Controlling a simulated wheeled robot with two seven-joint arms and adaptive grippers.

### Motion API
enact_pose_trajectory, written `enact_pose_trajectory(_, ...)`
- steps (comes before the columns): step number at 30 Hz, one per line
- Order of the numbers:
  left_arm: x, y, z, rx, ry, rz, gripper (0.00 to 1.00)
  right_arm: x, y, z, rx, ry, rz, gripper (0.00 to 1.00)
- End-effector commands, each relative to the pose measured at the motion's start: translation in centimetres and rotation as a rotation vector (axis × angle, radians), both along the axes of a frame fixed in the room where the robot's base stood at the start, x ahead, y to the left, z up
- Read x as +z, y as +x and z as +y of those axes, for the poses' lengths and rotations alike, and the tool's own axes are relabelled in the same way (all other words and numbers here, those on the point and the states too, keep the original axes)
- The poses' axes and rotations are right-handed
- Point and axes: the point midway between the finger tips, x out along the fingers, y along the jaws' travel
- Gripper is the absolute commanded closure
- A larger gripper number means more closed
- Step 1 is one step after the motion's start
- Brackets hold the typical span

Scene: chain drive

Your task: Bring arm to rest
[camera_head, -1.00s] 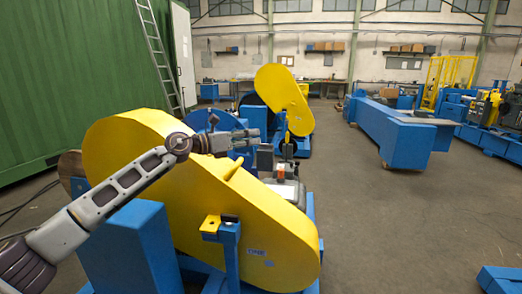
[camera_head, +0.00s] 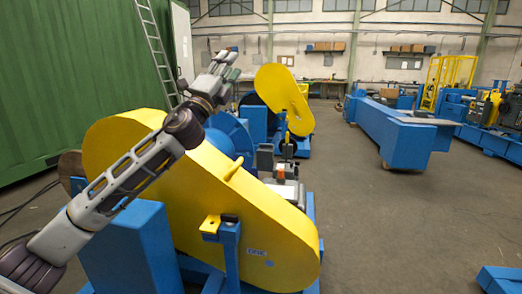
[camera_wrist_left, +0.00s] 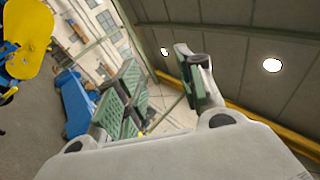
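My left arm comes in from the left, in front of the large yellow chain guard (camera_head: 235,215). My left gripper (camera_head: 230,62) is raised above the guard's top edge and points up and to the right. In the left wrist view, the green-padded fingers of the left gripper (camera_wrist_left: 162,92) stand apart with nothing between them. The gripper touches nothing that I can see. My right gripper is in neither view.
A second yellow guard (camera_head: 285,98) stands behind on a blue machine. A blue post (camera_head: 230,250) stands before the large guard. A green wall (camera_head: 70,70) and a ladder (camera_head: 160,50) are at left. Open floor (camera_head: 400,220) lies to the right.

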Motion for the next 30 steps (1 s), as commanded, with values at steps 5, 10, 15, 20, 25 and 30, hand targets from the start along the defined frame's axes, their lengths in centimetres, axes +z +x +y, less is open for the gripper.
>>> enact_pose_trajectory(5,-0.5,-0.6,1.3,-0.021,-0.207,0.116,0.62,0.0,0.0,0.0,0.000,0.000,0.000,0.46)
enact_pose_trajectory(10,-2.9,-0.8,2.4,-0.040,-0.396,0.260,0.62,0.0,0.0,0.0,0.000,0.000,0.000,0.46)
enact_pose_trajectory(15,-7.0,-1.1,3.0,-0.056,-0.568,0.430,0.62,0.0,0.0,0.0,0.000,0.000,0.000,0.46)
enact_pose_trajectory(20,-11.1,-1.6,3.3,-0.064,-0.685,0.575,0.62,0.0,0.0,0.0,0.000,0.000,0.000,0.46)
enact_pose_trajectory(25,-15.4,-2.3,3.1,-0.071,-0.776,0.715,0.62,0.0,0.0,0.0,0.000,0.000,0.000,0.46)
enact_pose_trajectory(30,-19.6,-3.3,2.9,-0.079,-0.843,0.836,0.62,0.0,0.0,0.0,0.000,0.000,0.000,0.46)
